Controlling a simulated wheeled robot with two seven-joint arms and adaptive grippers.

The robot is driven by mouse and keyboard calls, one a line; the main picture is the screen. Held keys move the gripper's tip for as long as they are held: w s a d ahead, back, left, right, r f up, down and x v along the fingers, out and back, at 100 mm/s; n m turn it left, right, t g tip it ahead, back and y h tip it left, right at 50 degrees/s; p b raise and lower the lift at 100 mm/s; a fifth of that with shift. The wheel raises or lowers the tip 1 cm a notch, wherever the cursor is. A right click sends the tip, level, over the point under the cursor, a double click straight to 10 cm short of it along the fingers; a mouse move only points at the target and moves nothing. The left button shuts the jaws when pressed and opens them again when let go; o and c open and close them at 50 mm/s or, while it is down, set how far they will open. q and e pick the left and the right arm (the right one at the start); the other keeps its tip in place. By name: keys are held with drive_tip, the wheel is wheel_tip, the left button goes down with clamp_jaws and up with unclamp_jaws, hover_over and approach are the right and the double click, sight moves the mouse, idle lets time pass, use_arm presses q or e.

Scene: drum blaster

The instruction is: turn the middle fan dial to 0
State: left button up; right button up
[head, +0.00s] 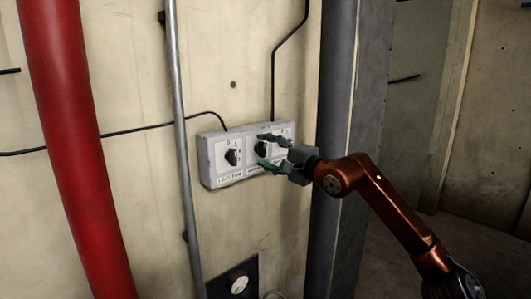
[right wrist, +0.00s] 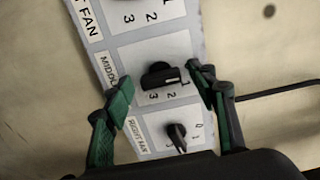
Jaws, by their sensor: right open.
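A pale grey panel (head: 211,174) with fan dials is fixed to the wall. The black middle fan dial (head: 261,149) shows between my right gripper's fingers; in the right wrist view the dial (right wrist: 158,75) has a light mark at its right end, apparently near the 1. My right gripper (head: 267,152) is open, its green-and-black fingers on either side of the dial; in the right wrist view the fingers (right wrist: 161,82) appear apart from it. The left fan dial (head: 231,157) is to the left. My left gripper is out of view.
The right fan dial (right wrist: 177,137) sits close to the middle one, between the lower parts of my fingers. A grey pipe (head: 180,120) and a red pipe (head: 65,130) stand left of the panel. A dark column (head: 333,80) stands to the right. Black cables (head: 273,70) run to the panel.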

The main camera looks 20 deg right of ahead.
drive_tip(key=shift+s+d, duration=0.1)
drive_tip(key=shift+s, duration=0.1)
drive_tip(key=v, duration=1.1)
drive_tip(key=shift+s, duration=0.35)
